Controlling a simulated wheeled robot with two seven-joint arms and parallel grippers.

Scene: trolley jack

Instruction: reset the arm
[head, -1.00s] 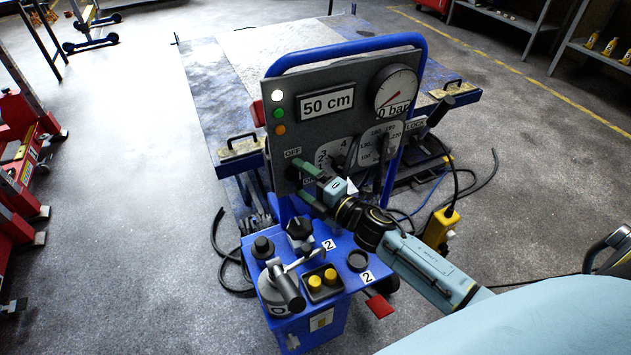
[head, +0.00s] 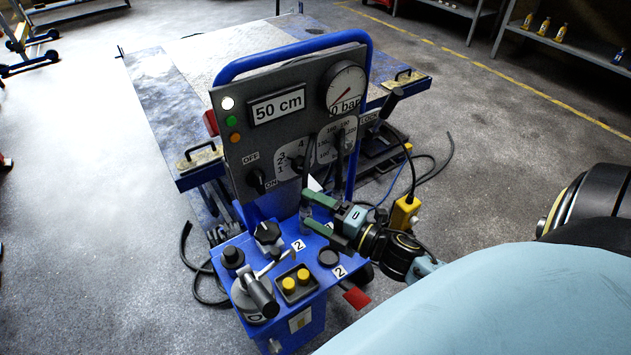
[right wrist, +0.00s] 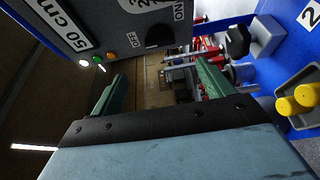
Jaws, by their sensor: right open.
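A grey control panel (head: 222,130) with a blue frame stands on a blue cart. It carries a "50 cm" display (head: 278,103), a round gauge (head: 346,88) marked "0 bar" and a black switch knob (head: 256,180) between OFF and ON labels. The knob also shows in the right wrist view (right wrist: 160,36); I cannot tell where it points. My right gripper (head: 305,209) is open and empty, in front of the panel's lower right, apart from the switch knob. Its two green fingers stand apart in the right wrist view (right wrist: 160,76). My left gripper is not in view.
The blue cart top (head: 318,270) holds black knobs, a lever and a tray with yellow buttons (head: 297,279). A lift platform (head: 165,110) lies behind the panel. A yellow box (head: 405,212) hangs on a cable to the right. Shelves stand at the back right.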

